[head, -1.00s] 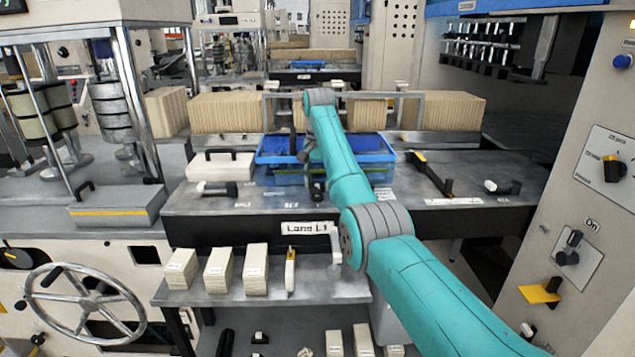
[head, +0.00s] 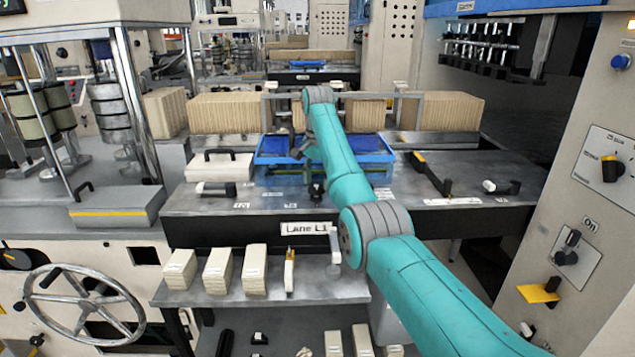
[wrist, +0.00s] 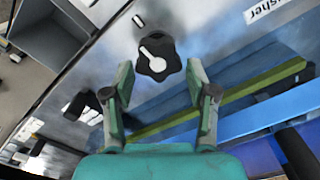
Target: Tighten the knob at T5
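A black lobed knob (wrist: 157,57) with a white pointer mark shows in the wrist view, on a grey metal surface. No T5 label is readable, so I cannot tell whether this is the knob at T5. My gripper (wrist: 158,80) is open, with its two green-grey fingers apart and nothing between them. The knob lies just beyond the fingertips, roughly centred between them; I cannot judge the remaining distance. In the head view my gripper (head: 302,150) is small and partly hidden by my arm, over the blue tray (head: 376,152).
In the wrist view a yellow-green bar (wrist: 262,84) and a blue edge (wrist: 250,118) lie right of the fingers. A small black part (wrist: 76,106) stands at left. In the head view a black handle bar (head: 430,172) lies on the bench and paper stacks (head: 228,112) stand behind.

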